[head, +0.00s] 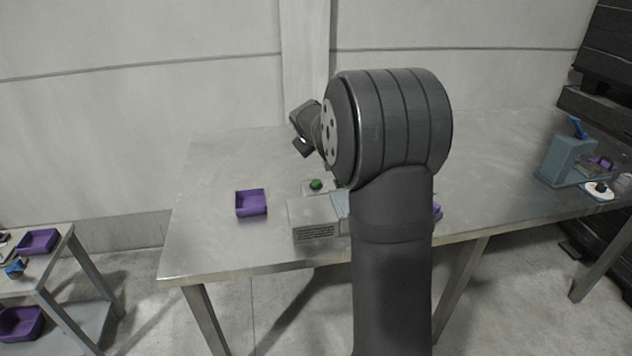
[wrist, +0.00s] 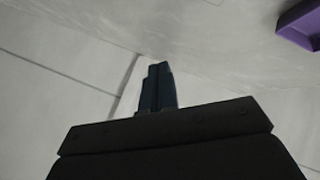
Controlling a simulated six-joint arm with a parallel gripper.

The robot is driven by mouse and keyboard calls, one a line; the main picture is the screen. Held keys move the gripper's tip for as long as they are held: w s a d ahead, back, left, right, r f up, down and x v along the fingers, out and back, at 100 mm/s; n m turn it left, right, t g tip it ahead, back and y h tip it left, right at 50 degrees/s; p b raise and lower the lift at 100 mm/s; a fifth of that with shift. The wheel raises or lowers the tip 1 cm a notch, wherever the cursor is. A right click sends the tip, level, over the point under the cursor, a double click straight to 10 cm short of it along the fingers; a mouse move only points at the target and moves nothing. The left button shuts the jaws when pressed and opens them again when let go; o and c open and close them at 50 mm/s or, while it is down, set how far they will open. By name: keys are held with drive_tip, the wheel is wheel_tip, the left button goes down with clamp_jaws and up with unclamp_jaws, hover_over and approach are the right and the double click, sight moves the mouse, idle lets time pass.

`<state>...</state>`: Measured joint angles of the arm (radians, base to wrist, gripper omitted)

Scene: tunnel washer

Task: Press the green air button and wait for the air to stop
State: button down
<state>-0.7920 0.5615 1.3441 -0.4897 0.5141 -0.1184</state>
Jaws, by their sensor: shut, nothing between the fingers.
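The green air button (head: 316,184) sits on a small pale base on the metal table, just behind a grey vented box (head: 315,222) that looks like the washer. My arm hides the right part of this box in the head view. My gripper's dark fingers (wrist: 158,68) are together and empty in the wrist view. In the head view my wrist end is up and left of the arm's big joint, above and behind the button; the fingertips are hard to make out there. The button is not visible in the wrist view.
A purple tray (head: 250,203) lies left of the box; a purple tray also shows in the wrist view (wrist: 302,22). A blue-grey device (head: 567,160) stands at the table's right end. A lower side table (head: 62,262) with purple trays is at left. The table's back left is clear.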

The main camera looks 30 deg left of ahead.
sight(317, 183)
drive_tip(key=shift+f, duration=4.35)
drive_tip(key=shift+f, duration=0.1)
drive_tip(key=shift+f, duration=0.3)
drive_tip(key=shift+f, duration=0.7)
drive_tip(key=shift+r, duration=1.15)
drive_tip(key=shift+r, duration=2.5)
